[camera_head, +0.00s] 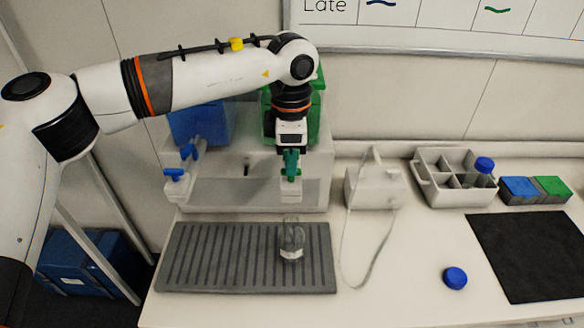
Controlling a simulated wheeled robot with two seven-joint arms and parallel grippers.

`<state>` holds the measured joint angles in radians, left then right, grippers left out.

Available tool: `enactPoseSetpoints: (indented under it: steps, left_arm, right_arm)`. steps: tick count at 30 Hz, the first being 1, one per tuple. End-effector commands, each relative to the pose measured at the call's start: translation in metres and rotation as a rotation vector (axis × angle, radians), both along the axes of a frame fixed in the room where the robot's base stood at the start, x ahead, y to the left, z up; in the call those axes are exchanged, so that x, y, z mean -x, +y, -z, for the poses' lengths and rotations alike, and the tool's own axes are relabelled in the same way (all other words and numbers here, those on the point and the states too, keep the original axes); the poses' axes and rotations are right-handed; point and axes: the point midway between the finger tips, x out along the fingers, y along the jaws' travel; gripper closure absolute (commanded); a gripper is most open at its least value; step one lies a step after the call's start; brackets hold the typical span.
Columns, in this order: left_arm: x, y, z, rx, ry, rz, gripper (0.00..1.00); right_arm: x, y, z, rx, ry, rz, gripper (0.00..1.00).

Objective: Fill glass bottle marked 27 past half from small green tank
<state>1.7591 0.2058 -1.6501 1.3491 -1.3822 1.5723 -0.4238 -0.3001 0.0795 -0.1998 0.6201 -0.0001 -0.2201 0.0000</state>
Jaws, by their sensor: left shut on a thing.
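A clear glass bottle (291,241) stands upright on the ribbed grey drip mat (215,258), below the green tank's tap. It has a pale label whose number I cannot read, and its liquid level is too small to tell. The small green tank (316,105) stands on a white stand, partly hidden behind my left arm. My left gripper (291,160) points down in front of it and is shut on the green tap handle (291,165), above a white spout block (291,186). My right gripper is out of view.
A blue tank (203,122) with a blue-handled tap stands to the left. To the right are a white corded device (375,185), a divided carrier (442,179), and blue and green blocks (537,189). A blue cap (455,278) lies beside a black mat (530,253).

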Motion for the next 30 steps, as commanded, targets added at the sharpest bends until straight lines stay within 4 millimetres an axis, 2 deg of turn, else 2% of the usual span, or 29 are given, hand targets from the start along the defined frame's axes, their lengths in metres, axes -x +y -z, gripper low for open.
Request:
enactPoseSetpoints:
  steps: [30]
  left_arm:
    - [0.0,0.0,0.003,0.0,-0.001,-1.051,1.0]
  right_arm:
    - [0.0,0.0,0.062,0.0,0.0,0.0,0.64]
